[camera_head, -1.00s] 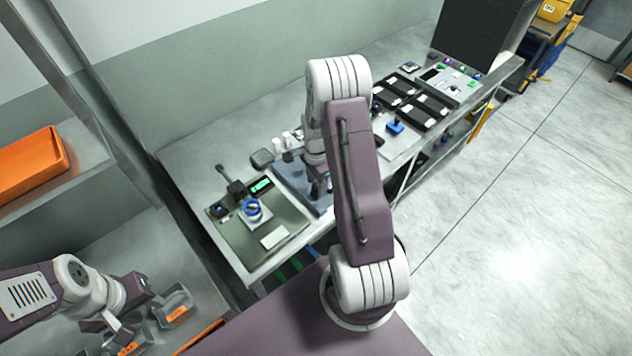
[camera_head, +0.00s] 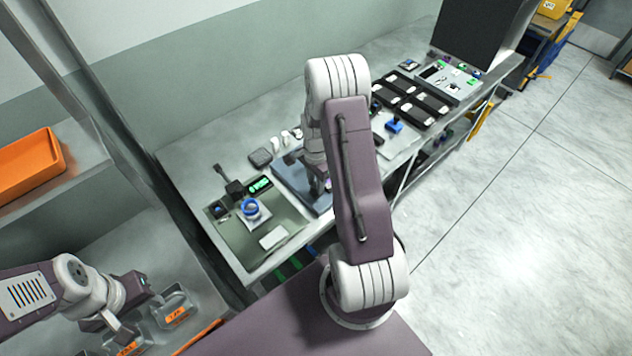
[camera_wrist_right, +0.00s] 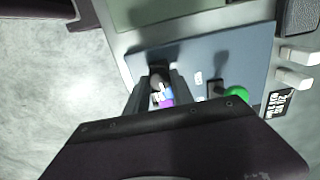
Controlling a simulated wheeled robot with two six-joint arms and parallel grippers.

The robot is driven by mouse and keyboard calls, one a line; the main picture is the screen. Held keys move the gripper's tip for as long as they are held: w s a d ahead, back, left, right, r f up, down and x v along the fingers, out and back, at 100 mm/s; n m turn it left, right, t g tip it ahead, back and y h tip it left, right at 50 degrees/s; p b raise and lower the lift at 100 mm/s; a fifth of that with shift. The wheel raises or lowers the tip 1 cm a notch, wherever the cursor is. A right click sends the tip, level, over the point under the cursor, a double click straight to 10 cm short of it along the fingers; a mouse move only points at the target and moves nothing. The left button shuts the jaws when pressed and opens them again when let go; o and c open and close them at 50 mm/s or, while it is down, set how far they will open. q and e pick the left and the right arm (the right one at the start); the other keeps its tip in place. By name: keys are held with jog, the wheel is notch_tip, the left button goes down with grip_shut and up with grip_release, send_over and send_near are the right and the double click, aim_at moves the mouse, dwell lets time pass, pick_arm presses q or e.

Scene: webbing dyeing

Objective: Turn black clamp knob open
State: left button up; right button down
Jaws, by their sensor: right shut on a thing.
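The black clamp knob (camera_wrist_right: 158,76) is on a blue-grey plate (camera_wrist_right: 205,52) in the right wrist view. My right gripper (camera_wrist_right: 159,84) has its fingers on either side of the knob and is shut on it. Small white, blue and purple parts (camera_wrist_right: 166,100) show between the fingers, partly hidden. In the head view the plate (camera_head: 292,184) lies on the bench, and my right arm hides the knob. My left gripper (camera_head: 150,297) is at the lower left, away from the clamp; its jaw opening is unclear.
A green button (camera_wrist_right: 237,92) stands right of the knob in the wrist view. A green-grey board (camera_head: 240,238) with a blue ring (camera_head: 250,207) is left of the plate. Black trays (camera_head: 415,100) are farther right. Clear bins (camera_head: 173,308) sit near my left gripper.

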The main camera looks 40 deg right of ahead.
jog(key=n, duration=0.8)
jog(key=shift+w+r, duration=0.1)
jog(key=n, duration=0.4)
jog(key=shift+n, duration=2.2)
jog(key=c, duration=1.1)
grip_release()
